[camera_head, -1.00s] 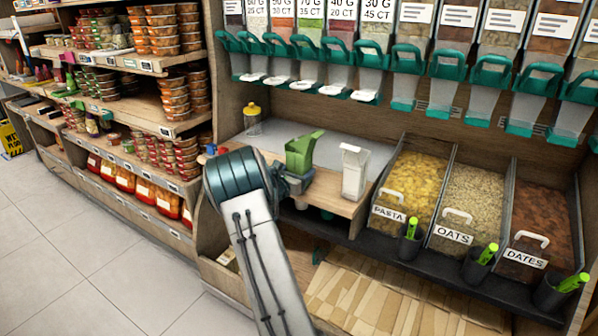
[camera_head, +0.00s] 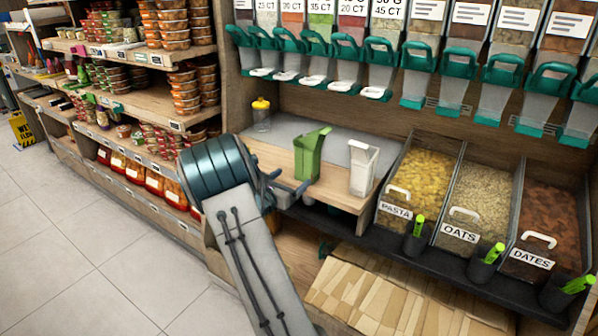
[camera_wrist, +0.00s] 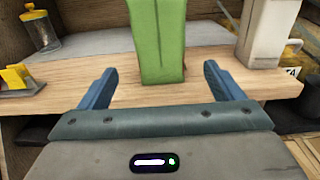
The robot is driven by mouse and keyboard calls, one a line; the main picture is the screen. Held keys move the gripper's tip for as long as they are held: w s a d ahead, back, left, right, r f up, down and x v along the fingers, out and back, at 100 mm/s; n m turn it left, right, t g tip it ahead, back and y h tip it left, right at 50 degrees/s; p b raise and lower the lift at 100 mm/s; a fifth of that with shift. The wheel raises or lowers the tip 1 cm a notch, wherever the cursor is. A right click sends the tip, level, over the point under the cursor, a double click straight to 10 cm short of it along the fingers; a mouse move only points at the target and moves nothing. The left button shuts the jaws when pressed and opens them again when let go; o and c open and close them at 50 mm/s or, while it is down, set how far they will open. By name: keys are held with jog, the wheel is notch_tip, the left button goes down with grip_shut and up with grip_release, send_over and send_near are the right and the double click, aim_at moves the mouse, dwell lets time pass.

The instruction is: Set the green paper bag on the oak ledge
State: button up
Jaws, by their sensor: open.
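The green paper bag (camera_head: 310,156) stands upright on the oak ledge (camera_head: 268,154), left of a white container. In the wrist view the green bag (camera_wrist: 157,40) rises from the ledge (camera_wrist: 205,84), centred beyond my fingertips. My gripper (camera_head: 288,186) is open, low in front of the bag and apart from it. In the wrist view the two blue fingers of my gripper (camera_wrist: 160,82) are spread wide with nothing between them. The bag's top is cut off in the wrist view.
A white container (camera_head: 362,168) stands close right of the bag. A yellow-lidded jar (camera_head: 261,114) stands at the back left. Bins of pasta (camera_head: 428,170), oats (camera_head: 470,190) and dates (camera_head: 542,212) lie to the right. Teal-handled dispensers (camera_head: 420,58) hang above. Open floor lies left.

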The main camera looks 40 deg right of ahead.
jog(key=s+a+r+m+g+y, duration=0.2)
jog(key=s+a+m+g+y, duration=0.15)
jog(key=s+m, duration=0.45)
jog(key=s+a+r+m+g+y, duration=0.15)
jog(key=s+a+m+g, duration=0.3)
jog(key=s, duration=0.55)
jog(key=s+a+m+t+y, duration=0.1)
jog(key=s+a+m+y, duration=0.4)
jog(key=a, duration=0.5)
jog(key=s+a+m+t+y, duration=0.1)
jog(key=s+a+m+y, duration=0.4)
jog(key=s+a, duration=0.4)
jog(key=shift+a+r+t+y, duration=0.3)
jog(key=shift+a+r+y, duration=0.1)
jog(key=shift+a+y, duration=0.5)
